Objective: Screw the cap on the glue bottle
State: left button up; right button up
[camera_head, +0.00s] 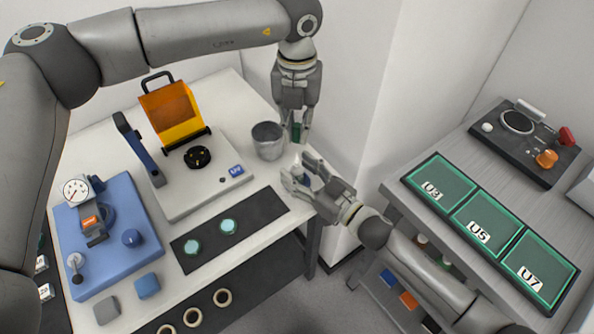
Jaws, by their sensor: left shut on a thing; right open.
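My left gripper (295,138) comes down from above at the table's right side. It is shut on a small dark green thing (296,131), mostly hidden between its fingers; I cannot tell whether this is the cap. My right gripper (297,168) is open just below it, near the table's right edge. A small pale pointed thing (298,160) shows between its fingers, perhaps the glue bottle's tip. The rest of it is hidden by the fingers. The green thing is above this pale tip, and they look apart.
A grey metal cup (267,140) stands just left of both grippers. A light instrument base (190,200) with an orange-lidded box (170,108) is further left. A dark mat (262,207) with two teal discs lies in front. Green trays (441,184) are on the right bench.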

jog(key=shift+w+a, duration=0.3)
grip_shut()
dwell(0.3)
